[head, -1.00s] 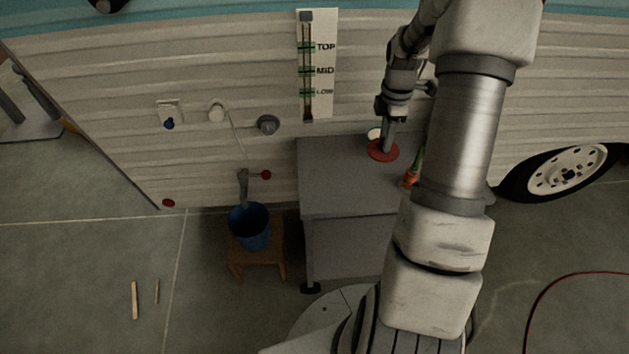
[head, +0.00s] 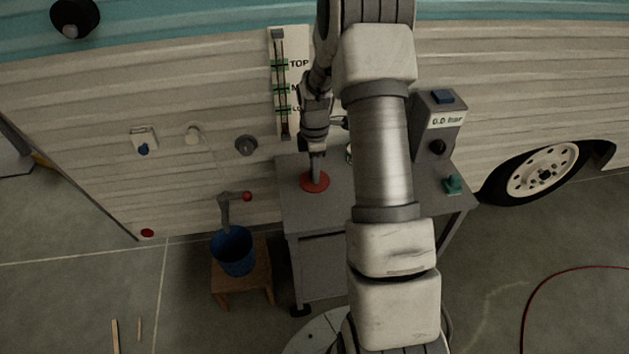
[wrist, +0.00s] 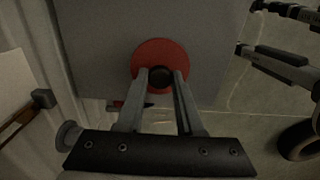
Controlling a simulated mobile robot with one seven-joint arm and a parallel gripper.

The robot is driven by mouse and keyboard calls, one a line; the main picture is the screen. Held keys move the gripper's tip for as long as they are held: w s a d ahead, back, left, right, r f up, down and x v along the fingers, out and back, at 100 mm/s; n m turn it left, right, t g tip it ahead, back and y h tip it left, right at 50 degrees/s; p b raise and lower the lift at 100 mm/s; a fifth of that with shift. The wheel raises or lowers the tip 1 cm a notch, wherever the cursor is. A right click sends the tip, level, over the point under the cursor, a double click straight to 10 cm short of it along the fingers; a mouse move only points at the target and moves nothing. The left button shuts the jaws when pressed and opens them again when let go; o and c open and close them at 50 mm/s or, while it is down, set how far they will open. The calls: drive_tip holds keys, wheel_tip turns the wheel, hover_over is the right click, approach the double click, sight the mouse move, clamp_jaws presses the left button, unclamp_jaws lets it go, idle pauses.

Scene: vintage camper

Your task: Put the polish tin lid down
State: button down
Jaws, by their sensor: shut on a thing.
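The polish tin lid is a flat red disc (head: 314,182) with a dark knob at its middle. It is over the left part of the grey bench top (head: 293,172) in the head view. My gripper (head: 315,180) points down and is shut on the lid's knob. In the wrist view the lid (wrist: 145,58) lies flat between and beyond the fingertips (wrist: 161,78), over the grey surface. I cannot tell whether the lid touches the bench top or hangs just above it. A pale round thing (head: 350,153) shows partly behind my arm; I cannot tell what it is.
A grey box with a dark knob (head: 437,125) and a green thing (head: 453,184) are on the bench's right side. A blue bucket (head: 233,251) stands on a wooden stool (head: 241,287) left of the bench. The camper wall (head: 180,90) rises behind.

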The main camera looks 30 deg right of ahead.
drive_tip(key=shift+f+b, duration=0.4)
drive_tip(key=shift+f, duration=1.5)
drive_tip(key=shift+f, duration=0.1)
drive_tip(key=shift+f, duration=0.15)
drive_tip(key=c, duration=0.6)
unclamp_jaws()
drive_tip(key=shift+o, duration=0.2)
